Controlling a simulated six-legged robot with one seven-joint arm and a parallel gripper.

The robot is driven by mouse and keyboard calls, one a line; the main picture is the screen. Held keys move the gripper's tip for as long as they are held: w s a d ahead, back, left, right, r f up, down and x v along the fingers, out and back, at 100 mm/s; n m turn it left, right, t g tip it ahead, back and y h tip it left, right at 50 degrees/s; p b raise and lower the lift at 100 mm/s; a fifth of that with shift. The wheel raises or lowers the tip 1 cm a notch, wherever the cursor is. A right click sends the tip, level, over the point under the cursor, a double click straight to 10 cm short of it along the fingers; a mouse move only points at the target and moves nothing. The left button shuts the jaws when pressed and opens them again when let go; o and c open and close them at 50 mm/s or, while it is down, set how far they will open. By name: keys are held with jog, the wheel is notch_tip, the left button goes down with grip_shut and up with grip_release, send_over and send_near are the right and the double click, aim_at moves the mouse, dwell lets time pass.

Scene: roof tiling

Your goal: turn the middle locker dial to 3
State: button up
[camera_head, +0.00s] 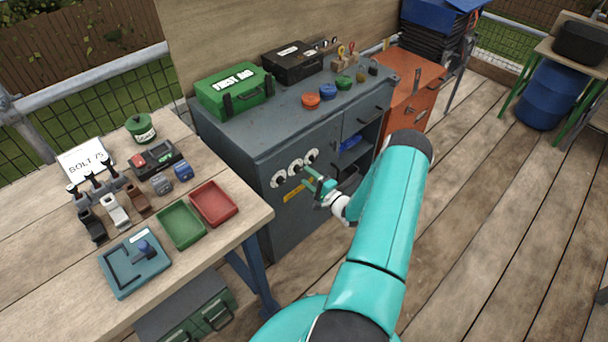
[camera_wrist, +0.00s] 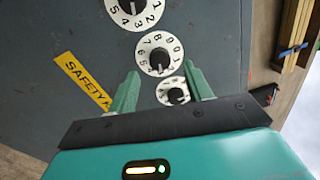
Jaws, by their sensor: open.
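Three white-ringed dials with black knobs sit in a slanting row on the grey locker front (camera_head: 285,217). The middle dial (camera_head: 295,168) also shows in the wrist view (camera_wrist: 159,54), with digits around its ring; its exact setting is too small to tell. The left dial (camera_head: 279,178) appears at the top of the wrist view (camera_wrist: 133,8). The right dial (camera_head: 311,156) appears lowest there (camera_wrist: 174,92), framed between my fingers. My gripper (camera_wrist: 160,71) is open and empty. Its green fingers point at the locker front, close to the dials; contact cannot be told.
A yellow safety label (camera_head: 298,190) is below the dials. A wooden table (camera_head: 240,220) with trays stands at left. Open plank floor (camera_head: 480,210) lies at right.

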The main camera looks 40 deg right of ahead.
jog(key=s, duration=1)
jog(key=shift+s+f, duration=0.2)
jog(key=shift+s, duration=0.1)
jog(key=shift+d, duration=0.1)
